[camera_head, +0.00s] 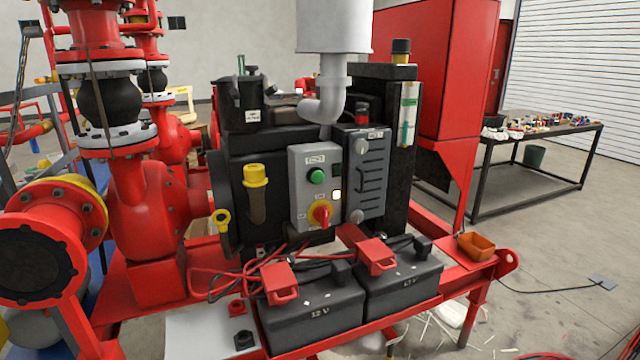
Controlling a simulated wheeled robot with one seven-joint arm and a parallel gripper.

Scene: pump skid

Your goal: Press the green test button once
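The green test button (317,176) is a round green cap near the top of a grey control box (301,216) on the front of the black engine. A small label sits above it. Nothing covers the button in this view. My gripper is not in view.
Two black batteries (318,318) with red terminal covers and loose red and black cables stand in front of the box. Red pumps and pipes (152,200) fill the left. An orange tray (476,246) sits on the skid's right end. A cluttered table (545,130) stands behind right.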

